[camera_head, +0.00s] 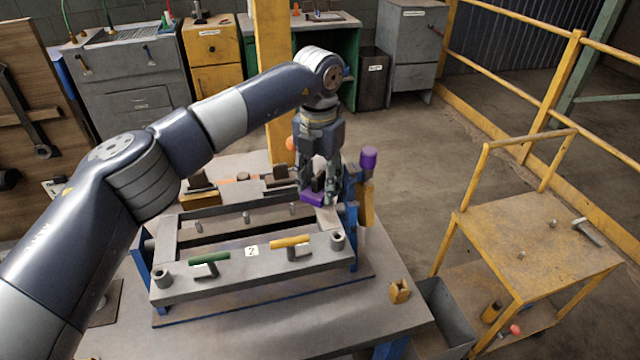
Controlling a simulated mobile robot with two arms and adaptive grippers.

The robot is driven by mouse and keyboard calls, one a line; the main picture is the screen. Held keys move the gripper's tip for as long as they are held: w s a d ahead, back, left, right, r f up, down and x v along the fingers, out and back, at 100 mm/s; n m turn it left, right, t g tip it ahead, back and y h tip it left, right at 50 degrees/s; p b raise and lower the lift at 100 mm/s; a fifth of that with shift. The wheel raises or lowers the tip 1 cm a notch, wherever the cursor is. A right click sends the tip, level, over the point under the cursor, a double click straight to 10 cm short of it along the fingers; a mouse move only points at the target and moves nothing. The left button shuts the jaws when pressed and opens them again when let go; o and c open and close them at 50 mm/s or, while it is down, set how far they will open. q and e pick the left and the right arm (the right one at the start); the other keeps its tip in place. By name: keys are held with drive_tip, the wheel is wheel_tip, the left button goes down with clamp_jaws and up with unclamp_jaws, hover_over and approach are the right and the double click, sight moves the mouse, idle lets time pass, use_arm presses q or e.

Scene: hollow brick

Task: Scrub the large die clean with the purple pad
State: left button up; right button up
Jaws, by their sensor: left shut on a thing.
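The large die looks to be the grey rectangular metal frame (225,275) on the worktable. Its front bar carries a green handle, a yellow handle and a small white tag. My left gripper (318,195) points down over the die's far right corner. It is shut on the purple pad (312,199), a small purple block low between its fingers. The pad is at the top of the frame there; I cannot tell whether it touches. The fingers partly hide the pad and that corner. My right gripper is not in view.
A purple-topped upright tool (368,160) stands close right of my left gripper. A small yellow block (400,291) lies on the table's (330,318) right side. A yellow cart (530,245) and a grey bin (445,310) stand to the right. Cabinets line the back.

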sight(325, 209)
use_arm(q)
drive_tip(key=shift+s+d+f+b, duration=0.25)
drive_tip(key=shift+s+f+b, duration=0.1)
drive_tip(key=shift+s+b, duration=0.15)
drive_tip(key=shift+s+d+r, duration=0.1)
drive_tip(key=shift+s+d, duration=0.1)
drive_tip(key=shift+s, duration=0.55)
drive_tip(key=shift+s+d+b, duration=0.25)
drive_tip(key=shift+s+b, duration=0.15)
drive_tip(key=shift+s, duration=0.45)
drive_tip(key=shift+s+d, duration=0.2)
drive_tip(key=shift+s, duration=0.4)
drive_tip(key=shift+s+d+b, duration=0.25)
drive_tip(key=shift+s+b, duration=0.25)
drive_tip(key=shift+s, duration=0.25)
drive_tip(key=shift+s+d+r, duration=0.2)
drive_tip(key=shift+s+d, duration=0.05)
drive_tip(key=shift+s, duration=0.3)
drive_tip(key=shift+r, duration=0.15)
